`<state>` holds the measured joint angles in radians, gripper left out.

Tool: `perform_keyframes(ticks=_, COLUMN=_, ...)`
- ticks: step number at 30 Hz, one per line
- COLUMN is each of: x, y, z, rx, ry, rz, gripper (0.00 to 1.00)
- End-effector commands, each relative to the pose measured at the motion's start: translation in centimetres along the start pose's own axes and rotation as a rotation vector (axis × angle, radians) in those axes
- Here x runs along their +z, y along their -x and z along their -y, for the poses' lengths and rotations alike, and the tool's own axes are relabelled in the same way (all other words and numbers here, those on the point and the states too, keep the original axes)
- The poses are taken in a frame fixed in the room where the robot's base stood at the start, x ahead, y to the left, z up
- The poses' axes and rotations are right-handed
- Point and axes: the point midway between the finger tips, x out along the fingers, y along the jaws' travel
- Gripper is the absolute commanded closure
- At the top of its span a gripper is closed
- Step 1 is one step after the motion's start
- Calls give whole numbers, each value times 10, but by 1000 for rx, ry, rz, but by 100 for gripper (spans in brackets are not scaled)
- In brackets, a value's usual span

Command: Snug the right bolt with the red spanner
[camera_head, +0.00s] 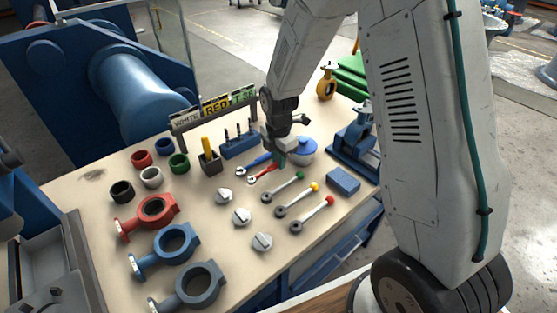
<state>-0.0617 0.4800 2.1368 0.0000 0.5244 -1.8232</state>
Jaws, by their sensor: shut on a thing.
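The red spanner (263,174) is in the middle of the bench, its open-ended head toward the lower left. My gripper (279,159) points down over the far end of its handle and is shut on it; the fingers hide that end. I cannot tell whether the spanner touches the bench top. A blue spanner (251,164) lies just behind it. Red (153,212), blue (175,243) and grey (198,285) valve bodies lie at the left front. I cannot make out which bolt is the right bolt.
Several ball-ended levers (291,187) and silver knobs (241,216) lie in front of the spanners. A blue lidded pot (304,150) stands close right of my gripper. A blue fixture (355,142) and blue block (343,181) are farther right.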

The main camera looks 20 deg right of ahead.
Motion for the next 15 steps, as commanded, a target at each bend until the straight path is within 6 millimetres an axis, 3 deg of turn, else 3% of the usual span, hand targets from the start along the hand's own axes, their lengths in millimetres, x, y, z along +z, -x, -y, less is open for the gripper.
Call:
perform_keyframes(ticks=8, x=0, y=6, z=0, rx=1, ry=0, rz=0, gripper=100)
perform_keyframes(ticks=15, x=0, y=24, z=0, rx=1, ry=0, rz=0, gripper=100)
